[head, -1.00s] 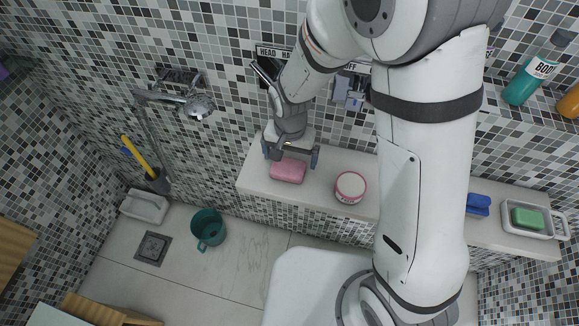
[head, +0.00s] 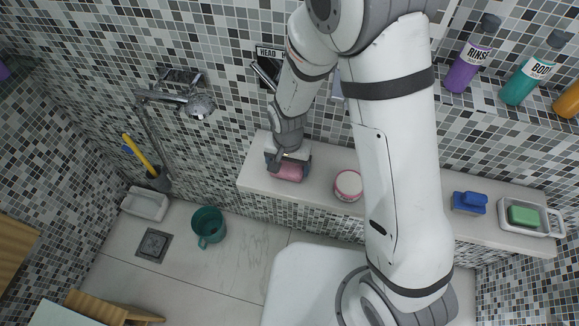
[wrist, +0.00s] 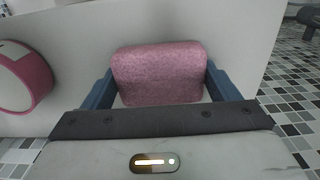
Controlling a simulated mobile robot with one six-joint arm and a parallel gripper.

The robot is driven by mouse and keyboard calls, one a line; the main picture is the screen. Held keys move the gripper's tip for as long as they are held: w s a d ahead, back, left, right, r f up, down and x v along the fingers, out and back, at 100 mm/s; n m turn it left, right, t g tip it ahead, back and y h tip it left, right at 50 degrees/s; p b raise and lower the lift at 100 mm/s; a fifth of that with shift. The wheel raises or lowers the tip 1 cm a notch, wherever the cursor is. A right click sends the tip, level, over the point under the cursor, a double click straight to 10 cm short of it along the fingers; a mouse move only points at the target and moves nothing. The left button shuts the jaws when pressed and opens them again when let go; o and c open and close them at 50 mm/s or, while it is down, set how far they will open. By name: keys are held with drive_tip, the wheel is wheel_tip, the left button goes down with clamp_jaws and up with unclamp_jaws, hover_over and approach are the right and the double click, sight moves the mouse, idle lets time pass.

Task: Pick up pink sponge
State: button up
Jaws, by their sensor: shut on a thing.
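The pink sponge (head: 288,172) lies on the white ledge (head: 322,172) at the ledge's left part, partly hidden by my gripper in the head view. My gripper (head: 289,170) is low over it, with its fingers at the sponge's two sides. In the wrist view the pink sponge (wrist: 158,73) fills the space between the two blue fingers of my gripper (wrist: 160,90), which are shut on it. I cannot tell any gap between the sponge and the ledge.
A round pink-and-white tin (head: 348,185) stands right of the sponge and shows in the wrist view (wrist: 22,76). Further right are a blue brush (head: 469,202) and a green soap in a dish (head: 523,216). Bottles (head: 527,80) stand on the upper shelf. The wall is close behind.

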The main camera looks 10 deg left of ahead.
sight(288, 165)
drive_tip(key=c, duration=0.3)
wheel_tip(288, 165, up, 10)
drive_tip(key=shift+r+b, duration=0.1)
drive_tip(key=shift+b, duration=0.6)
